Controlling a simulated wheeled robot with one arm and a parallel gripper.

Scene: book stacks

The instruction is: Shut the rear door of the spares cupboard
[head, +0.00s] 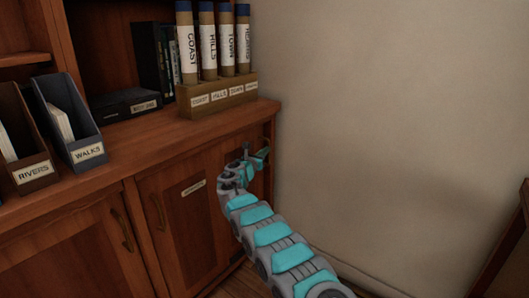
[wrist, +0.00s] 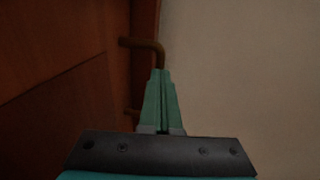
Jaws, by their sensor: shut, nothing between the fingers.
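The wooden cupboard (head: 120,165) stands at the left and centre of the head view. Its right front door (head: 190,235) carries a small label (head: 193,187), too small to read, and a curved handle (head: 157,212). It looks flush with the front. My gripper (head: 262,155) is at the cupboard's far right end, near the wall. In the wrist view its shut, empty fingers (wrist: 160,72) are beside a bronze bar handle (wrist: 145,44) on a dark wood panel (wrist: 143,20). The fingers hide part of that handle; I cannot tell whether they touch it. Which door is the rear one is unclear.
A wooden rack (head: 220,97) with several labelled tubes stands on the cupboard top, above my gripper. File boxes (head: 75,120) and a dark flat box (head: 125,104) stand further left. A plain wall (head: 390,120) closes off the right side. A little wooden floor shows below.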

